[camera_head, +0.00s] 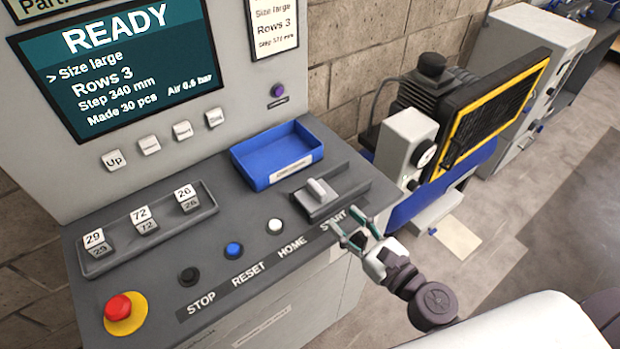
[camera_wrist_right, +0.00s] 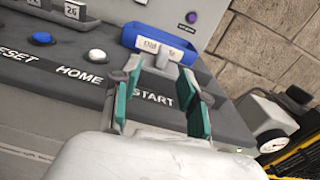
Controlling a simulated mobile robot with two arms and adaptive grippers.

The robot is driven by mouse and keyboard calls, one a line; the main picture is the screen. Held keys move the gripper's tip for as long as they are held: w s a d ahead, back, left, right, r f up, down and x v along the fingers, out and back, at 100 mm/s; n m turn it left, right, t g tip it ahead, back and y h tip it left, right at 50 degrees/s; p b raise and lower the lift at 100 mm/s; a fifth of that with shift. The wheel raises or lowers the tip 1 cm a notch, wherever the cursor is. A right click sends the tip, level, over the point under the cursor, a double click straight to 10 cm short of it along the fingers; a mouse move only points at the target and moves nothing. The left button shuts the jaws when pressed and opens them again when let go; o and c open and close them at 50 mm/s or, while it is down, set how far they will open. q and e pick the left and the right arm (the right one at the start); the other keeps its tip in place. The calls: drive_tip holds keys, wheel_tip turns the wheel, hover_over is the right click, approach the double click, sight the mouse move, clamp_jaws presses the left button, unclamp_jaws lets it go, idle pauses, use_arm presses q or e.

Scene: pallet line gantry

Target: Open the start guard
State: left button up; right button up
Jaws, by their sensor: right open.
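The start guard (camera_head: 334,201) is a grey cover with a raised light-grey tab, on the sloped console above the START label. It lies flat over its place and looks shut; any button under it is hidden. My right gripper (camera_head: 354,230) is open and empty, just in front of the guard near the START label. In the right wrist view the guard's tab (camera_wrist_right: 163,57) shows beyond and between the green-padded fingers (camera_wrist_right: 160,85); I see no clear contact. My left gripper is not in view.
A blue tray (camera_head: 277,155) sits behind the guard. A white HOME button (camera_head: 275,226), blue RESET button (camera_head: 234,250), black STOP button (camera_head: 189,276) and red emergency button (camera_head: 118,307) lie leftward. The screen (camera_head: 125,75) reads READY. A yellow-framed machine (camera_head: 490,115) stands right.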

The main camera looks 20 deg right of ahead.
sight(309, 179)
drive_tip(key=shift+m, duration=0.5)
drive_tip(key=p+x, duration=0.1)
drive_tip(key=x, duration=0.3)
drive_tip(key=p+x, duration=0.2)
drive_tip(key=x, duration=0.2)
drive_tip(key=p+x, duration=0.1)
drive_tip(key=x, duration=0.3)
drive_tip(key=shift+w+d, duration=0.3)
drive_tip(key=shift+w, duration=0.1)
drive_tip(key=shift+w+a+p, duration=0.25)
drive_tip(key=shift+w+p, duration=0.1)
drive_tip(key=shift+w, duration=0.3)
drive_tip(key=shift+c, duration=0.4)
clamp_jaws()
